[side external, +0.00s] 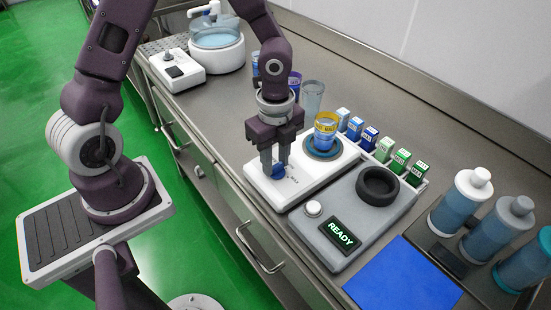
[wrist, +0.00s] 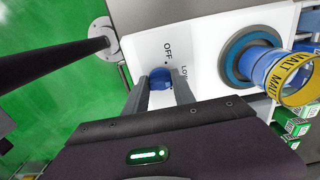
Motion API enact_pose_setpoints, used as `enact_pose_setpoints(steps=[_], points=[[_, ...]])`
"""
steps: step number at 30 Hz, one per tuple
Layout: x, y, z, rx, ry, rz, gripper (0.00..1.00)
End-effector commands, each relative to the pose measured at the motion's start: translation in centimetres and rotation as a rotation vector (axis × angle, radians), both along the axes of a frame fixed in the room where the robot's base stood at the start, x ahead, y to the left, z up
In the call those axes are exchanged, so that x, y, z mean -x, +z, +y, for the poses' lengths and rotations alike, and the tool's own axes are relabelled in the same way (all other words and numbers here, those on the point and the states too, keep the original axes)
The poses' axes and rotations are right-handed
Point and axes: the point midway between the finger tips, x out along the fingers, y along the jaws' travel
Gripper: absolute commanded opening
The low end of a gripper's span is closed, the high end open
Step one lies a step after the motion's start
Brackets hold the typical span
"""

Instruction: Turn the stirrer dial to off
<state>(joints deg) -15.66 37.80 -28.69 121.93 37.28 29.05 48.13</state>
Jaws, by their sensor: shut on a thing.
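The stirrer dial is a blue knob (wrist: 160,77) on a white stirrer base (wrist: 196,38) in the wrist view. It also shows in the side external view (side external: 279,171), between my fingers. My gripper (side external: 276,163) points down at the base, its fingers shut on the dial. In the wrist view my gripper (wrist: 162,92) has one finger on each side of the knob. The labels OFF and LOW are printed beside the dial. OFF is above it and LOW to its upper right. A blue cup with a yellow MALT band (side external: 326,129) stands on the base's round blue-ringed plate (side external: 338,151).
A grey device (side external: 345,255) with a READY display and a dark ring stands right of the base. Several small cartons (side external: 384,149) line the back. Bottles (side external: 457,200) stand at right beside a blue mat (side external: 402,277). Clear cups (side external: 312,97) stand behind my gripper.

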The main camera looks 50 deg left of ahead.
Motion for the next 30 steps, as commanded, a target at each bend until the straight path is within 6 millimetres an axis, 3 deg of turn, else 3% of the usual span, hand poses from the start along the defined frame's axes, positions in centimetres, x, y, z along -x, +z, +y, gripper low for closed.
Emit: enact_pose_setpoints(steps=[8,30], points=[[0.02,0.08,-0.02,-0.001,0.115,-0.002,0.00],[0.31,0.09,-0.18,0.001,0.777,-0.003,0.00]])
